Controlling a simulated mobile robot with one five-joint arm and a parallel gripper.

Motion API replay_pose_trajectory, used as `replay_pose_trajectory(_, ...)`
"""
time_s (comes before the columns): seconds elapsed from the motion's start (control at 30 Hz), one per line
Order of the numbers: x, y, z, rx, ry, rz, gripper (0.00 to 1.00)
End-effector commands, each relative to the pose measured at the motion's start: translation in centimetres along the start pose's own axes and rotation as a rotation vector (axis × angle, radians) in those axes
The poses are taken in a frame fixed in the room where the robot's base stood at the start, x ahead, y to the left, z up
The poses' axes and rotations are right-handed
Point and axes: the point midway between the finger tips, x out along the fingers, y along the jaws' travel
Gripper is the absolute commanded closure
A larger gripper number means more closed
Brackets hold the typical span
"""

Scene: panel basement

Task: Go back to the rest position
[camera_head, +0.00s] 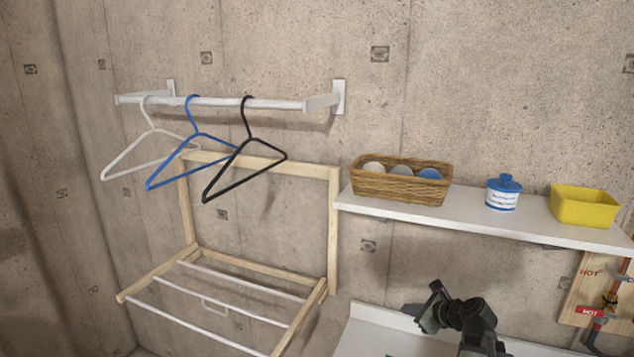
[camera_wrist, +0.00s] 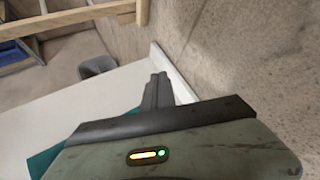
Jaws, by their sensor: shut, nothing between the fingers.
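My gripper (camera_wrist: 158,90) shows in the wrist view with its dark fingers together and nothing between them. It is over a white surface (camera_wrist: 110,95), close to a raised white edge along the concrete wall. In the head view my dark arm (camera_head: 460,318) is folded at the bottom, in front of the wall and below the shelf. The fingertips cannot be made out clearly there.
A white shelf (camera_head: 480,226) above my arm holds a wicker basket (camera_head: 400,186), a blue-lidded tub (camera_head: 503,196) and a yellow bin (camera_head: 585,206). A wooden drying rack (camera_head: 333,235) and three hangers (camera_head: 247,145) on a rail are left. Pipes (camera_head: 608,300) are right.

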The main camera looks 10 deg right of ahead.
Motion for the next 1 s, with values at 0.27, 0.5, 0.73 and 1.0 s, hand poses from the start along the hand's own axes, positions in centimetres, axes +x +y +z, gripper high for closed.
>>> replay_pose_trajectory(0.27,7.6,17.3,5.9,-0.709,0.073,0.39,1.0)
replay_pose_trajectory(0.5,7.2,26.0,4.1,-1.428,0.112,0.75,1.0)
replay_pose_trajectory(0.73,3.3,24.8,-1.0,-1.891,0.097,1.078,1.0)
replay_pose_trajectory(1.0,2.2,25.0,-1.8,-2.1,-0.034,1.209,1.0)
